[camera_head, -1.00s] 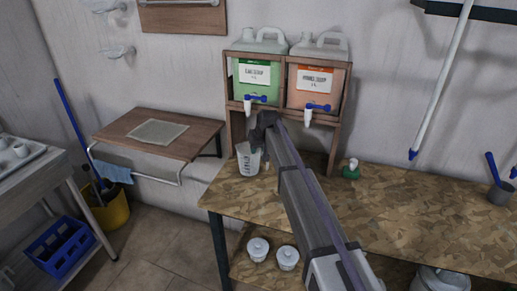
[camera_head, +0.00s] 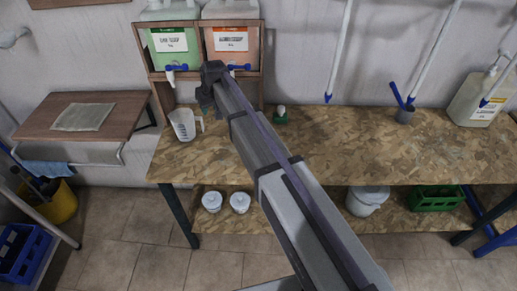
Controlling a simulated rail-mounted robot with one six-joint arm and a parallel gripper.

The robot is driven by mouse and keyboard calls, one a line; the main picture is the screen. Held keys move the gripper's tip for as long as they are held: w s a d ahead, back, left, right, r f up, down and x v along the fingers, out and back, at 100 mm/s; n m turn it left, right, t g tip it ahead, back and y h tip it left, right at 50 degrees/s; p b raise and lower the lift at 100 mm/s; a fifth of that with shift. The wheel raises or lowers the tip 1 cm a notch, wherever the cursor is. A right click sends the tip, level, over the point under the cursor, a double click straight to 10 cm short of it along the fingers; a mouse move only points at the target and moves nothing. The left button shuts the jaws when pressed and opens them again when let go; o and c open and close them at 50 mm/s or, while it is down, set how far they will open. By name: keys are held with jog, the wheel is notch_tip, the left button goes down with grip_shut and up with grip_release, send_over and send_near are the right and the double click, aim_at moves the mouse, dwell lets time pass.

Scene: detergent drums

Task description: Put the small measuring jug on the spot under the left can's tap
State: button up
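The small measuring jug (camera_head: 183,126), clear with dark markings, stands upright on the left end of the wood-chip bench, its handle to the right. It is below and slightly right of the white spout of the left can's tap (camera_head: 171,77) in the picture. The left can (camera_head: 175,42) has a green label and sits in a wooden rack; the spot itself cannot be made out. My gripper (camera_head: 209,105) is right of and above the jug, with a gap visible between them. Its fingers are small and dark, partly hidden by my arm, so their opening is unclear.
The right can (camera_head: 231,40), with an orange label, is beside the left one. A small green bottle (camera_head: 280,116) stands right of my gripper. The bench (camera_head: 350,145) is mostly clear between.

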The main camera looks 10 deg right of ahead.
jog(key=s+d+m+g, duration=0.1)
jog(key=s+d, duration=0.3)
jog(key=s, duration=0.6)
jog(key=s+d+m+g+h, duration=0.1)
jog(key=s+d, duration=0.4)
jog(key=s, duration=0.5)
jog(key=s+d+m+g, duration=0.1)
jog(key=s+d, duration=0.4)
jog(key=s, duration=0.6)
jog(key=shift+d+f+h, duration=0.2)
jog(key=shift+f+h, duration=0.15)
jog(key=shift+h, duration=0.05)
